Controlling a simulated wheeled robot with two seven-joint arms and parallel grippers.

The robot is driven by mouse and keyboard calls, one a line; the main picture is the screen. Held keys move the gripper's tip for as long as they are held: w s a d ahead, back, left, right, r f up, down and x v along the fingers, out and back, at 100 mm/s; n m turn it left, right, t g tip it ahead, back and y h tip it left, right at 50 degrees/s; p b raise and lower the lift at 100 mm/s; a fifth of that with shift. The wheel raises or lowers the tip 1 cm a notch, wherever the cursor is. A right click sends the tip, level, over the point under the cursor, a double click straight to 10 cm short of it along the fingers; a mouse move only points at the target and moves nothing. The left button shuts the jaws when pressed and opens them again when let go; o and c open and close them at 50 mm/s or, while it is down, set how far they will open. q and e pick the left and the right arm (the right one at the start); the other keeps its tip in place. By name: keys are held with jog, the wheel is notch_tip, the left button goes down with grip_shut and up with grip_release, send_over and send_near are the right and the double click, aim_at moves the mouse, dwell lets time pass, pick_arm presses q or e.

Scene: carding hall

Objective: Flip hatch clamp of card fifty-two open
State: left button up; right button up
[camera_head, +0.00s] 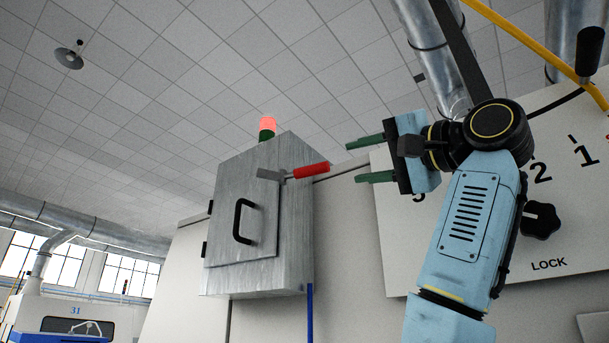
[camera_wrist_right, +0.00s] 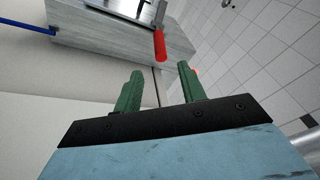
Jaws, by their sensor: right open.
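The hatch clamp is a lever with a red handle (camera_head: 311,171) and a metal arm, set across the upper right edge of a grey metal box (camera_head: 296,240). The hatch door (camera_head: 262,225) on the box's front looks closed and has a black pull handle (camera_head: 238,221). My right gripper (camera_head: 364,160), with green fingers, is open and empty to the right of the red handle, apart from it. In the right wrist view the red handle (camera_wrist_right: 160,46) lies beyond the open fingertips (camera_wrist_right: 161,72). My left gripper is not in view.
A signal lamp (camera_head: 267,128) stands above the box. At right is a white panel (camera_head: 395,240) with a black knob (camera_head: 541,221), numbers and the word LOCK. A yellow pipe (camera_head: 530,42) and metal ducts run above it. A blue cable (camera_head: 309,315) hangs below the box.

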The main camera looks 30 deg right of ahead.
aim_at(310, 170)
jog(key=p+x, duration=0.5)
jog(key=x, duration=0.7)
jog(key=shift+s+r, duration=0.1)
jog(key=shift+w+a+p, duration=0.2)
jog(key=shift+w+p, duration=0.2)
jog(key=shift+w, duration=0.1)
grip_shut()
jog(key=shift+s, duration=0.15)
